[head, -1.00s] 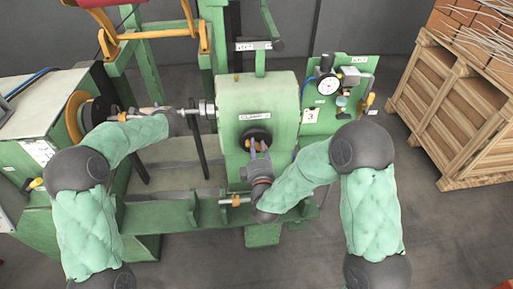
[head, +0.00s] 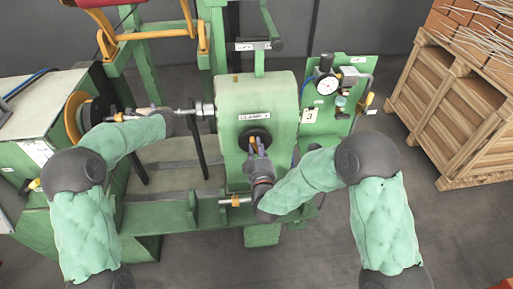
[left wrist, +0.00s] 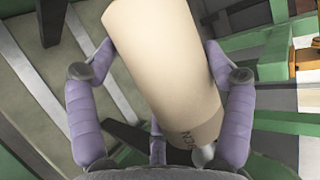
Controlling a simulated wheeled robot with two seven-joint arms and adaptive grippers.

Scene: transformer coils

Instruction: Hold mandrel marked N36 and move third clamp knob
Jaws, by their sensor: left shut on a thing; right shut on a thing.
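A beige cylinder, the mandrel (left wrist: 160,65), fills the middle of the left wrist view. Its darker end band carries a marking that I cannot fully read. My left gripper (left wrist: 158,52) is shut on it, with purple fingers on both sides. In the head view my left forearm and wrist hide the mandrel. The black round clamp knob (head: 247,134) sits on the front of the green machine housing (head: 281,97), below a label starting with CLAMP. My right gripper (head: 257,147) is shut on the knob, its fingers covering part of it.
A green panel (head: 363,73) with a gauge (head: 327,85) and a yellow-handled valve stands right of the housing. A wooden crate (head: 447,110) of bricks stands far right. A green rail (head: 178,216) runs below the housing. Open floor lies in front.

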